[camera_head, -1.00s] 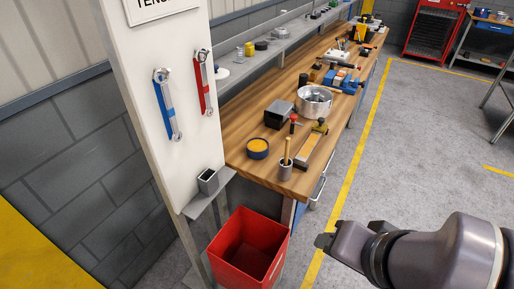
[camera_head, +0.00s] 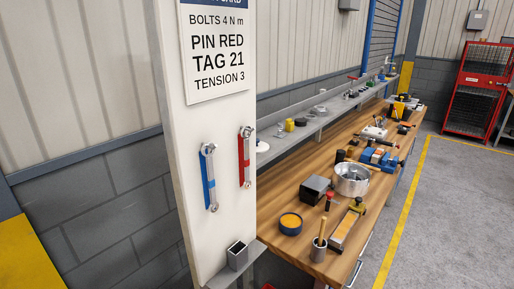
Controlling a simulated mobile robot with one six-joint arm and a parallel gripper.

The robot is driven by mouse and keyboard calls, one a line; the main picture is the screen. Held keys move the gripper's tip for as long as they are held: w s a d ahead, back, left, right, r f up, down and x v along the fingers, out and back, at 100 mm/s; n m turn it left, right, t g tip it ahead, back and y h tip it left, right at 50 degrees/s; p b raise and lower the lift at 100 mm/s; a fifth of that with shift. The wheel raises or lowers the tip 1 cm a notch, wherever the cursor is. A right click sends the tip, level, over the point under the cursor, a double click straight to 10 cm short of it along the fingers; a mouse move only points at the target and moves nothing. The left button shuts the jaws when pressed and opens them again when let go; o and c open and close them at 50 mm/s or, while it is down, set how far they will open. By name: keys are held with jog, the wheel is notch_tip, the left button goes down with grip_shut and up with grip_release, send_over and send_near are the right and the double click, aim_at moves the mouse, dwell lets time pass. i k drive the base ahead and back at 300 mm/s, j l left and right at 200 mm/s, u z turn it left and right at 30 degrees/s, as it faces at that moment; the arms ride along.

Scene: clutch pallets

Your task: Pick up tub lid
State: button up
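A small round dark-blue tub (camera_head: 290,223) with an orange-yellow top face stands near the left front of the wooden workbench (camera_head: 287,190). I cannot tell whether that top face is a lid or the tub's contents. A pale, flat round piece (camera_head: 262,146) sits at the near end of the grey shelf above the bench; it is too small to identify. I cannot pick out a separate tub lid with certainty. My gripper is out of view.
A white board with a sign (camera_head: 215,45), blue wrench (camera_head: 209,177) and red wrench (camera_head: 245,157) stands at the left. A dark box (camera_head: 315,190), metal pot (camera_head: 351,180), brush cup (camera_head: 318,250) and sharpening block (camera_head: 346,228) crowd the bench.

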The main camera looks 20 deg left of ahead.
aim_at(261, 147)
jog(key=i+l+u, duration=0.2)
jog(key=u, duration=0.15)
jog(key=i+l+u, duration=0.5)
jog(key=u, duration=0.2)
jog(key=i+l+u, duration=0.1)
jog(key=l+u, duration=0.2)
jog(key=l, duration=0.15)
jog(key=i+l+u, duration=0.15)
jog(key=l+u, duration=0.55)
jog(key=l, duration=0.15)
